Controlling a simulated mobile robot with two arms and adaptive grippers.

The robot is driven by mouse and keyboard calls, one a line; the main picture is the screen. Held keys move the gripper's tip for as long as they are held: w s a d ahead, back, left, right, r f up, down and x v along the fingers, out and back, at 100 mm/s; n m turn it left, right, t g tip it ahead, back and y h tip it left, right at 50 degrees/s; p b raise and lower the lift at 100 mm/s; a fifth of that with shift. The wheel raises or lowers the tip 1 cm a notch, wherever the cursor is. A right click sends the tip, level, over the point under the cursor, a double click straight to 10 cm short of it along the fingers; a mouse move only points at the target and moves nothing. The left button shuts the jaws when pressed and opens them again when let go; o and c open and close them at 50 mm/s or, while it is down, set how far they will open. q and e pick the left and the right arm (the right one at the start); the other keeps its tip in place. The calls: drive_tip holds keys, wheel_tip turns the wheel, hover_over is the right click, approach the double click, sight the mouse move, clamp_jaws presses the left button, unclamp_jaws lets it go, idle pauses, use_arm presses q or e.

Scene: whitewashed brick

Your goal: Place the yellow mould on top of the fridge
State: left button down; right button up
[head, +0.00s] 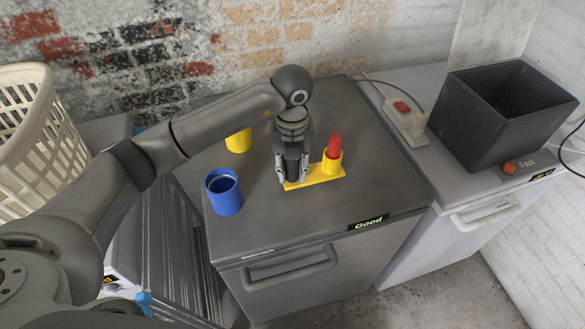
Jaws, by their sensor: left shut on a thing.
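The yellow mould (322,176) is a flat yellow piece with a short round socket, and a red cylinder (334,147) stands upright in the socket. It is over the dark grey top of the fridge (290,225), near its middle. I cannot tell whether it touches the top. My left gripper (291,181) points down and is shut on the left end of the mould, hiding part of it. My right gripper is not in view.
A blue cup (224,193) and a yellow cup (239,141) stand left of the gripper. A dark open bin (500,118) and a white power strip (406,122) are on the right unit. A cream basket (25,135) is at left. The front right of the fridge top is clear.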

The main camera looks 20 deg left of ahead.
use_arm(q)
drive_tip(key=shift+f, duration=0.8)
drive_tip(key=c, duration=1.1)
unclamp_jaws()
drive_tip(key=shift+f, duration=0.1)
drive_tip(key=shift+r, duration=0.35)
wheel_tip(320, 180, up, 12)
drive_tip(key=shift+f+b, duration=0.25)
drive_tip(key=shift+b, duration=0.75)
